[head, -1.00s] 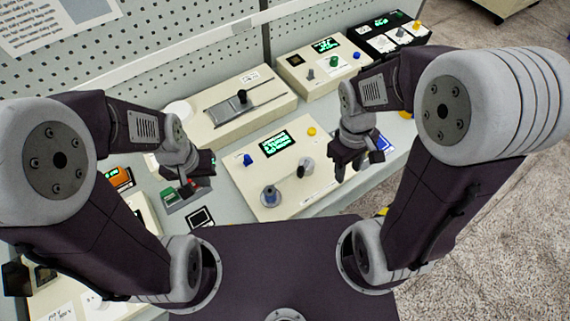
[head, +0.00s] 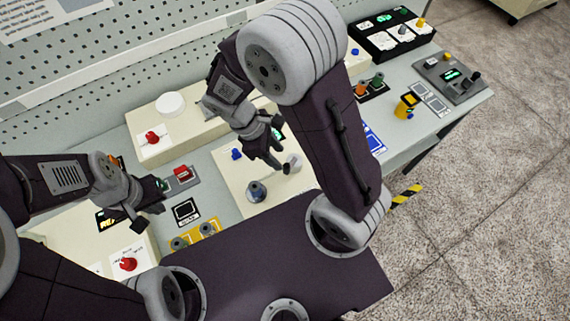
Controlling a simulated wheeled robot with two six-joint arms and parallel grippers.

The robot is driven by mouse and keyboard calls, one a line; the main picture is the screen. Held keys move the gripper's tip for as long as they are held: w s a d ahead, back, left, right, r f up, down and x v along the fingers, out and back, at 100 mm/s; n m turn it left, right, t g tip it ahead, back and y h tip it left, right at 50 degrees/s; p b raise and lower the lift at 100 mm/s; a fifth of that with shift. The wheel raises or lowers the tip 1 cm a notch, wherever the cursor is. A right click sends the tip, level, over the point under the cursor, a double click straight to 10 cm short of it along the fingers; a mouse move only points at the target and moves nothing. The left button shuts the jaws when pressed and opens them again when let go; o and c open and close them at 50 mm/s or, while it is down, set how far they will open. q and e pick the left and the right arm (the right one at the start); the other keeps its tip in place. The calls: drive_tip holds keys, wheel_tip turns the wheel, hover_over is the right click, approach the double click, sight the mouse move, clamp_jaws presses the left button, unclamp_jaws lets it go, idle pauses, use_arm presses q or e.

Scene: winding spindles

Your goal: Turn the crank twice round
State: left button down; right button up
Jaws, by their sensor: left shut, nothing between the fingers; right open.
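A cream control box (head: 232,188) stands in front of me on the bench. On its top, a silver hub with a black knob (head: 293,161) looks like the crank. A round grey spindle (head: 256,193) sits at the box's near left. My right gripper (head: 264,158) is open above the box, with its fingers pointing down just left of the crank. I cannot tell whether a finger touches it. My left gripper (head: 139,216) is shut and empty, left of the box.
A blue knob (head: 236,154) is on the same box. Left of it stand a red-buttoned unit (head: 183,175) and a yellow bracket (head: 196,232). A longer cream box (head: 205,128) with a white disc (head: 170,103) lies behind. More devices, including a grey unit (head: 450,76), stand at the right.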

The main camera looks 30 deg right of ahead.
sight(286, 165)
drive_tip(key=x, duration=0.7)
drive_tip(key=shift+d+f, duration=0.1)
drive_tip(key=shift+f, duration=0.05)
clamp_jaws()
